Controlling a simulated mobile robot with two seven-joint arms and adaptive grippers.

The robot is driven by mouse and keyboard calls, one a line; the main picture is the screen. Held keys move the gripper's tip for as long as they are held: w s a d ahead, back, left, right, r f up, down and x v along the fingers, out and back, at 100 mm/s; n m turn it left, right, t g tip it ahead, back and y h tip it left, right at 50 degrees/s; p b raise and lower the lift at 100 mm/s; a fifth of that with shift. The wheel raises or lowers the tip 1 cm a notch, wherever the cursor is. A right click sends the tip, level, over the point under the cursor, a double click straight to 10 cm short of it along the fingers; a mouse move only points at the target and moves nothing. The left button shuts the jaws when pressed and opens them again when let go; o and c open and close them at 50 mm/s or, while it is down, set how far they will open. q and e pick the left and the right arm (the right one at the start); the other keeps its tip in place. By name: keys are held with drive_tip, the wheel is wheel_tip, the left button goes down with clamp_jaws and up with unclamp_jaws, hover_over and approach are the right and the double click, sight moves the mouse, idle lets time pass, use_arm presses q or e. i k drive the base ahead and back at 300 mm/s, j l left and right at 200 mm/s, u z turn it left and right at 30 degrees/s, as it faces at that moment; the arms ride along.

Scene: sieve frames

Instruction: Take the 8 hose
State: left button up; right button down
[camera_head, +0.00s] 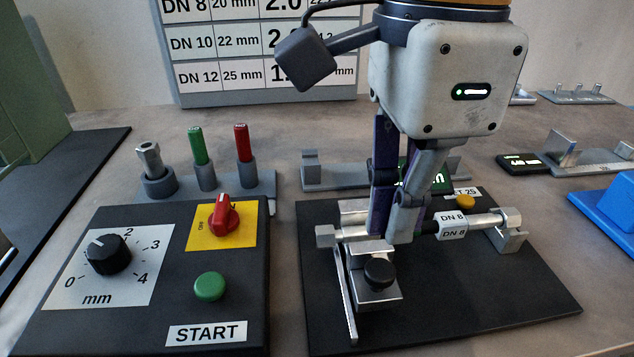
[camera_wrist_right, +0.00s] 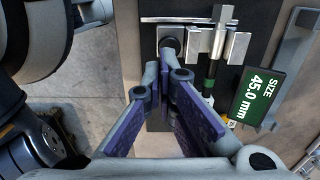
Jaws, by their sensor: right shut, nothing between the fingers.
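The DN 8 hose (camera_head: 453,224) lies across a black fixture board (camera_head: 540,290). It is a short dark piece with white DN 8 labels and a metal end at the right resting on a grey bracket (camera_head: 508,236). Its left part is hidden behind my right gripper (camera_head: 392,238), at a metal clamp block with a black knob (camera_head: 379,272). The right gripper points down over the clamp, its fingers shut and empty, beside the hose's left part. The right wrist view shows its purple-padded fingers close together by the clamp; whether they touch it I cannot tell. My left gripper is not in view.
A black control box (camera_head: 150,325) with a dial, a red switch and a green START button stands at the left. Behind it a grey rack (camera_head: 225,190) holds several upright pins. A green size display (camera_wrist_right: 262,97) stands beside the hose. A blue object (camera_head: 610,205) is at the right.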

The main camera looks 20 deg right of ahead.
sight(452, 225)
drive_tip(key=k, duration=1)
